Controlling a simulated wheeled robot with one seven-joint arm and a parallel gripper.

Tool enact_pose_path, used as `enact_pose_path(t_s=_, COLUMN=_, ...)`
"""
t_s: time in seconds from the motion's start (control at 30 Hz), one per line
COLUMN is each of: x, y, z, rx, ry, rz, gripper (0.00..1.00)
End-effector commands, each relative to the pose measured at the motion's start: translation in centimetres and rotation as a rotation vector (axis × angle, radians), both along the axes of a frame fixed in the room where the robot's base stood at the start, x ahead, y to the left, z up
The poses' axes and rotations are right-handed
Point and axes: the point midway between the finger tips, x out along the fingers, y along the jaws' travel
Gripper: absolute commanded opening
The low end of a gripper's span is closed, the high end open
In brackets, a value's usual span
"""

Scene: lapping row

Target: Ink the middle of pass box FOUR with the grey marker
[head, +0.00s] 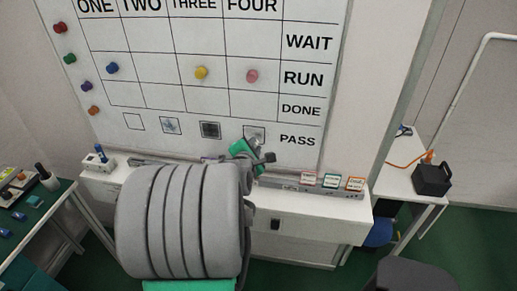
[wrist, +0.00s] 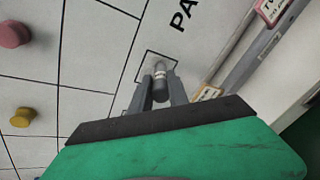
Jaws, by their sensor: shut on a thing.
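Pass box FOUR (head: 255,133) is the rightmost small square in the PASS row of the whiteboard. In the wrist view the box (wrist: 147,62) is outlined in black, with a faint grey patch around the marker's tip. My gripper (wrist: 160,90) is shut on the grey marker (wrist: 160,80), which points at the board with its tip inside the box outline. I cannot tell for sure whether the tip touches the board. In the head view my arm and green hand partly hide the marker and the box's lower edge.
Pass box ONE (head: 134,121) is empty; box TWO (head: 170,125) holds a bluish mark and box THREE (head: 210,130) is dark. A pink magnet (head: 252,76) and yellow magnet (head: 201,72) sit above. A ledge with small labelled boxes (head: 331,180) runs below the board.

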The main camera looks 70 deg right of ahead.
Motion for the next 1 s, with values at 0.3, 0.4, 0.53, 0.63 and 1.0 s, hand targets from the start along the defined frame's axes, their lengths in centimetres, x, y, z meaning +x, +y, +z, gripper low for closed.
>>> enact_pose_path(t_s=0.3, x=2.0, y=0.3, z=0.0, rx=-0.001, ry=-0.001, rz=-0.001, gripper=0.0)
enact_pose_path(t_s=0.4, x=2.9, y=0.4, z=-0.1, rx=0.0, ry=0.0, rz=0.003, gripper=0.0)
enact_pose_path(t_s=0.53, x=4.3, y=0.7, z=-0.2, rx=0.0, ry=0.0, rz=0.004, gripper=0.0)
enact_pose_path(t_s=0.63, x=5.1, y=0.7, z=-0.2, rx=0.0, ry=-0.001, rz=0.003, gripper=0.0)
enact_pose_path(t_s=1.0, x=5.2, y=0.9, z=1.2, rx=0.0, ry=0.0, rz=-0.002, gripper=0.0)
